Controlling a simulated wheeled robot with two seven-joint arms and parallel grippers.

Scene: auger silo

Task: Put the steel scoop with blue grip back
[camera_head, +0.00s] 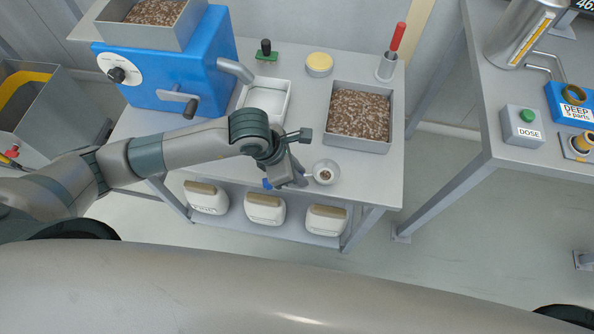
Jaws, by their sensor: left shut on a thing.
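My left gripper (287,174) is over the front edge of the steel table (225,160), pointing down. It is shut on the steel scoop's blue grip (267,183), of which a blue end shows left of the fingers. A small round pale bowl (326,173) just right of the fingers lines up with the grip and appears to be the scoop's bowl. A little brown material lies in it. The fingers hide the middle of the scoop, and I cannot tell whether it touches the table. My right gripper is not in view.
A steel bin of brown pellets (387,144) stands behind the bowl. A white tray (286,88), a blue hopper machine (165,72), a yellow-topped tub (319,65) and a red-handled tool (397,38) in a steel holder (386,68) surround it. White containers (265,211) fill the lower shelf.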

